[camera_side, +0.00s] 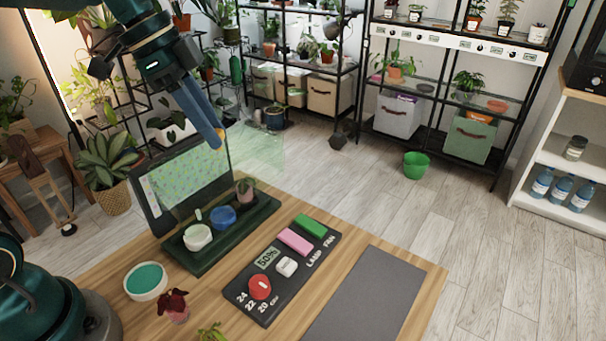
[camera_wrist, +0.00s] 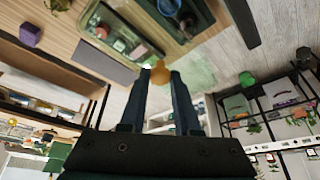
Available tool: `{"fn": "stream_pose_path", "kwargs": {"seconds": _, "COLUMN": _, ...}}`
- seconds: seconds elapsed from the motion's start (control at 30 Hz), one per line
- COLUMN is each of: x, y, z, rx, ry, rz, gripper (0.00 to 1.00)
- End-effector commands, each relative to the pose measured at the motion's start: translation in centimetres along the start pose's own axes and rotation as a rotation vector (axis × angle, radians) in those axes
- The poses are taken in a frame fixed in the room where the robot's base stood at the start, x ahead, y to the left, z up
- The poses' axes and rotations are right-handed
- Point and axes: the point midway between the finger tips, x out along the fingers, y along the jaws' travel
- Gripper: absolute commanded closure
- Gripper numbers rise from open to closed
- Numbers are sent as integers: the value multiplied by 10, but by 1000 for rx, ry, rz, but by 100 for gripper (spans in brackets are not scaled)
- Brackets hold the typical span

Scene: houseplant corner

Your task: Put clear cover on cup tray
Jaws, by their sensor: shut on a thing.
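The clear cover (camera_side: 258,155) is a see-through, faintly green box with an orange knob. My gripper (camera_side: 219,143) is shut on that knob and holds the cover in the air, above and behind the cup tray. In the wrist view my gripper (camera_wrist: 154,76) has the knob between its fingertips, and the cover (camera_wrist: 198,70) shows faintly beyond. The cup tray (camera_side: 240,237) is dark green and stands on the wooden table. The cover's exact lower edges are hard to see.
A dark panel with a patterned screen (camera_side: 190,180) stands upright behind the tray. A control board (camera_side: 275,306) with coloured blocks and a grey mat (camera_side: 370,297) lie to its right. A white-rimmed green dish (camera_side: 146,281) and a reddish plant (camera_side: 175,303) stand in front.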

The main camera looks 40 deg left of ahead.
Motion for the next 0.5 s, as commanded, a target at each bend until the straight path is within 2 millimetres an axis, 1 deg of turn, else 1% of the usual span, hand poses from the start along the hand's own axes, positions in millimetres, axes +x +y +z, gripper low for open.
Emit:
{"fn": "stream_pose_path", "kwargs": {"seconds": 0.03, "x": -4, "y": -2, "z": 8, "rx": -33, "ry": 1, "rz": -15, "gripper": 100}}
{"fn": "stream_pose_path", "kwargs": {"seconds": 0.2, "x": -10, "y": -10, "z": 16, "rx": -74, "ry": 0, "rz": -30, "gripper": 100}}
{"fn": "stream_pose_path", "kwargs": {"seconds": 0.37, "x": -4, "y": -10, "z": 19, "rx": -77, "ry": 0, "rz": -28, "gripper": 100}}
{"fn": "stream_pose_path", "kwargs": {"seconds": 0.5, "x": 5, "y": -10, "z": 22, "rx": -77, "ry": 0, "rz": -28, "gripper": 100}}
